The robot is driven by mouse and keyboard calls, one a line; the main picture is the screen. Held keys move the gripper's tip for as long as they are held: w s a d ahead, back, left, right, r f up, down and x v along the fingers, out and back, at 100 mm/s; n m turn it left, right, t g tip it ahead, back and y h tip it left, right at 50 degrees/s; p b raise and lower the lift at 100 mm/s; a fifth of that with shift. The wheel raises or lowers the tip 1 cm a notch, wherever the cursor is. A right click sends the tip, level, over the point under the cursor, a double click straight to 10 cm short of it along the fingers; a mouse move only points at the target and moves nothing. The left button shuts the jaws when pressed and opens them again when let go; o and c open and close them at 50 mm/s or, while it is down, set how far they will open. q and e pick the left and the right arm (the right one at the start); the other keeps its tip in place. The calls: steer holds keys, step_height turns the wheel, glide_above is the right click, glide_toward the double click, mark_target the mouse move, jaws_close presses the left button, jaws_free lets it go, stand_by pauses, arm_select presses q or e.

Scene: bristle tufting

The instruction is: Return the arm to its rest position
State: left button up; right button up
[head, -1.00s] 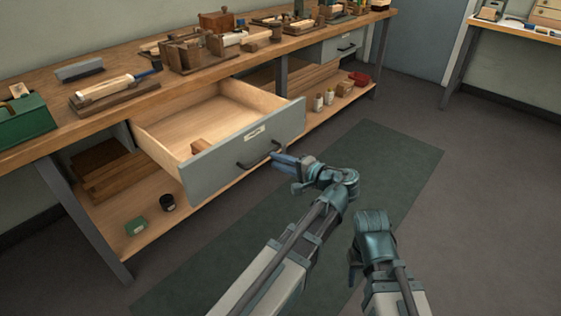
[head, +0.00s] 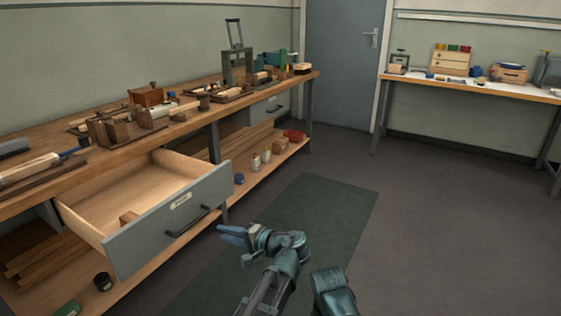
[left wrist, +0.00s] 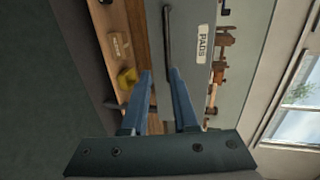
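My left gripper (head: 222,236) is empty, in front of the drawer and apart from its handle (head: 187,221). In the left wrist view its two blue fingers (left wrist: 160,72) stand apart with a gap between them, and the dark handle (left wrist: 167,40) lies beyond the tips. The grey-fronted drawer (head: 150,232) is pulled out from under the workbench. Its label reads PADS in the left wrist view (left wrist: 202,43). A small wooden block (head: 128,216) lies inside it. Part of my right arm (head: 333,293) shows at the bottom edge; its fingers do not show.
The long wooden workbench (head: 100,165) carries brushes, blocks and fixtures. Its lower shelf (head: 232,196) holds bottles and a red tray (head: 294,136). A second bench (head: 480,87) stands at the back right. The floor around the green mat (head: 310,215) is clear.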

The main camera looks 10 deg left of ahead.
arm_select(q)
steer(key=s+d+f+g+h, duration=0.6)
steer(key=s+d+f+h, duration=0.7)
steer(key=s+d+f, duration=0.4)
step_height(320, 180, up, 39)
steer(key=p, duration=3.8)
steer(key=shift+s+d+n, duration=0.3)
steer(key=shift+s+d, duration=0.1)
